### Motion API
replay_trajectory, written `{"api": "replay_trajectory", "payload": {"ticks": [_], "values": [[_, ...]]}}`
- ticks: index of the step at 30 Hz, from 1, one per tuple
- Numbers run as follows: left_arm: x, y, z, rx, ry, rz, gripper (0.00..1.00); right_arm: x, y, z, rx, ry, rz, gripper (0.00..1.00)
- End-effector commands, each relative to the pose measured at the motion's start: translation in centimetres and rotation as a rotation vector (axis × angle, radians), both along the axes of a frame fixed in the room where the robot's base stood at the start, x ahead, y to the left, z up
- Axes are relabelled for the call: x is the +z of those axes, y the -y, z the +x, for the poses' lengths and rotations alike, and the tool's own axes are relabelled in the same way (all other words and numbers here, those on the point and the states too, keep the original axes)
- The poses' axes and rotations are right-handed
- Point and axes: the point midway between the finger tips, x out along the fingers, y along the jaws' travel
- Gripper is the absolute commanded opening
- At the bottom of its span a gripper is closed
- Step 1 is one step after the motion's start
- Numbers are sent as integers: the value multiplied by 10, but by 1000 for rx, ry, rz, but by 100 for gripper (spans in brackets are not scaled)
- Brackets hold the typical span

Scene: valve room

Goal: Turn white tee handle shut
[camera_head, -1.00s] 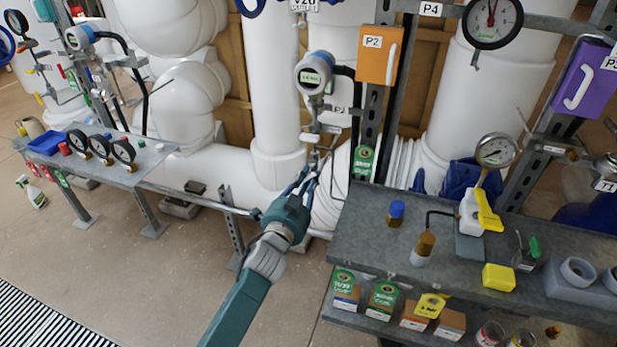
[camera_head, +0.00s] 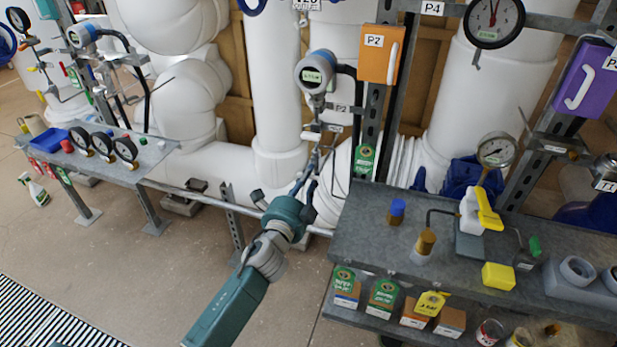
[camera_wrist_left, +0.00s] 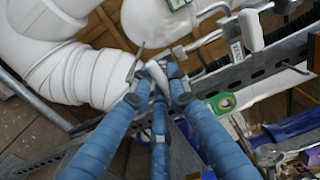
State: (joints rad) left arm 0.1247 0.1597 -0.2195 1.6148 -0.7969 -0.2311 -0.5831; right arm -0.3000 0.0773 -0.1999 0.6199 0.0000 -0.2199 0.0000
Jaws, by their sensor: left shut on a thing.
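The white tee handle (camera_wrist_left: 157,74) shows in the left wrist view between the blue fingertips of my left gripper (camera_wrist_left: 157,92). The fingers are closed around it and cover part of it. In the head view my left gripper (camera_head: 309,178) reaches up to the thin metal tubing below the round blue-and-grey transmitter (camera_head: 315,72). There the handle is mostly hidden by the fingers, and I cannot tell its exact angle. My right gripper is not in view.
A grey metal bench (camera_head: 375,225) with a gauge, bottles and a yellow block (camera_head: 498,276) stands at the right. An orange box (camera_head: 380,53) marked P2 hangs above it. A thick white pipe (camera_head: 277,90) is behind the gripper. A grey shelf (camera_head: 112,163) with gauges stands left.

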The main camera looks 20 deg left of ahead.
Motion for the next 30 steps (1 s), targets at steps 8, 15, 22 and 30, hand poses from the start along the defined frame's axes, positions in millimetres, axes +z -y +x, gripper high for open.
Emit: {"api": "replay_trajectory", "payload": {"ticks": [8,15,22,30], "values": [[-1,0,0,-1,0,37,0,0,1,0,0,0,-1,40],[-1,0,0,-1,0,38,0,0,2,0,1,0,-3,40],[-1,0,0,0,0,37,36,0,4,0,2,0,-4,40],[-1,0,-1,0,0,35,36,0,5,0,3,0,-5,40]]}}
